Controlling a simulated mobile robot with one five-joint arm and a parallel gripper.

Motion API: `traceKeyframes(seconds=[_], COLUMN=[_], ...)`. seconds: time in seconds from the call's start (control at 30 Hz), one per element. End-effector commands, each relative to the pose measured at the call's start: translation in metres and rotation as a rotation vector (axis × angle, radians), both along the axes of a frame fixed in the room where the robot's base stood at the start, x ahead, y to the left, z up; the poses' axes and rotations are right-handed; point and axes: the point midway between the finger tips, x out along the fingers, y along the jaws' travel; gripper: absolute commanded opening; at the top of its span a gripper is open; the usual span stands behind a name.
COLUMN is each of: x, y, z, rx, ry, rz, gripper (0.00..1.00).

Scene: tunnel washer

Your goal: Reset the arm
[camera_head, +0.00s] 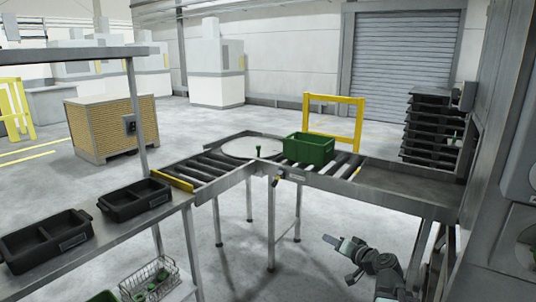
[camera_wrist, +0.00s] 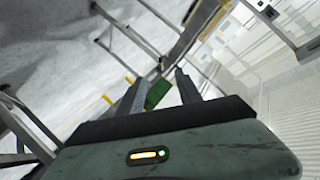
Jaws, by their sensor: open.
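My gripper (camera_head: 340,242) shows low at the right in the head view, raised over the grey floor in front of the conveyor. In the wrist view my gripper (camera_wrist: 160,88) has its two fingers apart with nothing held between them. The green crate (camera_wrist: 157,93) shows beyond the fingers in that view, well away from them. My arm is bent, with the gripper reaching to the left. The lower part of the arm is cut off by the bottom edge of the head view.
The green crate (camera_head: 309,149) stands on the roller conveyor (camera_head: 330,167). A round turntable (camera_head: 252,148) joins a second roller section. Black trays (camera_head: 135,199) sit on the left shelf. A tray stack (camera_head: 428,130) stands at the right beside a large machine. Floor below the conveyor is mostly clear.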

Motion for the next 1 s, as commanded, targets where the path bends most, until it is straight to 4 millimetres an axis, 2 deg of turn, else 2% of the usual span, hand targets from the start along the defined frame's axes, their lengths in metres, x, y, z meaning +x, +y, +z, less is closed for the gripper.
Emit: traceKeyframes(seconds=[0.03, 0.1, 0.2, 0.27, 0.3, 0.37, 0.43, 0.5, 0.63, 0.7, 0.9, 1.0], x=[-0.003, -0.014, -0.043, -0.067, -0.085, -0.111, -0.135, -0.155, -0.181, -0.187, -0.186, -0.185], y=[0.045, 0.097, 0.155, 0.179, 0.185, 0.175, 0.146, 0.121, 0.097, 0.097, 0.097, 0.097], z=[-0.012, -0.034, -0.069, -0.093, -0.11, -0.131, -0.145, -0.152, -0.155, -0.155, -0.155, -0.155], rx=[-0.043, -0.112, -0.233, -0.323, -0.393, -0.487, -0.563, -0.616, -0.65, -0.63, -0.625, -0.624], ry=[0.05, 0.134, 0.282, 0.396, 0.487, 0.629, 0.778, 0.901, 1.055, 1.086, 1.084, 1.082], rz=[0.09, 0.206, 0.355, 0.431, 0.466, 0.477, 0.438, 0.393, 0.319, 0.3, 0.294, 0.295], gripper=[0.41, 0.41, 0.41, 0.41, 0.41, 0.41, 0.41, 0.41, 0.41, 0.41, 0.41, 0.36])
